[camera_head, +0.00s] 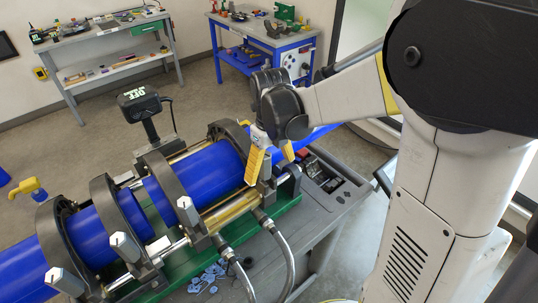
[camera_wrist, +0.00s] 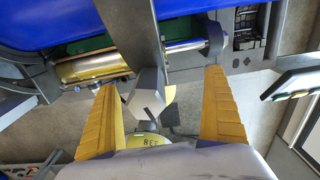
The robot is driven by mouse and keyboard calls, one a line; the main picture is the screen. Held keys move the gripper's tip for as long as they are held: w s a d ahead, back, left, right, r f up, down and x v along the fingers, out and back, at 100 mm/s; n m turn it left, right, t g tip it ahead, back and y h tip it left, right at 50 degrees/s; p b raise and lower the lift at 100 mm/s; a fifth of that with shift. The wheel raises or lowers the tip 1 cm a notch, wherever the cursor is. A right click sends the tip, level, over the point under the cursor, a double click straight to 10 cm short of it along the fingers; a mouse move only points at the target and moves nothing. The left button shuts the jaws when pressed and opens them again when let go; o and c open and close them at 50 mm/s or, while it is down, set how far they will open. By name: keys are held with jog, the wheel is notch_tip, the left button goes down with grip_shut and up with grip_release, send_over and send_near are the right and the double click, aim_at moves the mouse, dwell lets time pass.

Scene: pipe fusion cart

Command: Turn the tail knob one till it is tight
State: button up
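My gripper (camera_head: 271,160) is open, with its yellow fingers pointing down at the rightmost black clamp of the pipe cart. In the wrist view a grey hexagonal knob (camera_wrist: 146,97) lies between the two spread fingers of my gripper (camera_wrist: 162,85), nearer the left one. I see no clear contact with it. In the head view this knob is mostly hidden by the fingers. Other grey knobs show on the left (camera_head: 65,281), middle (camera_head: 125,247) and right (camera_head: 188,211) of the clamp row. No label shows which one is tail knob one.
A blue pipe (camera_head: 205,172) runs through the black clamps. Hydraulic hoses (camera_head: 283,262) hang at the cart's front, and blue-grey parts (camera_head: 207,279) lie on its grey top. A black display (camera_head: 139,104) stands behind the pipe. Two workbenches (camera_head: 100,36) (camera_head: 262,38) stand at the back.

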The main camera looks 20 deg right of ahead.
aim_at(270, 155)
jog(key=shift+s+a, duration=0.2)
notch_tip(270, 155, up, 6)
jog(key=p, duration=0.4)
jog(key=shift+r+p, duration=0.15)
jog(key=shift+p, duration=0.15)
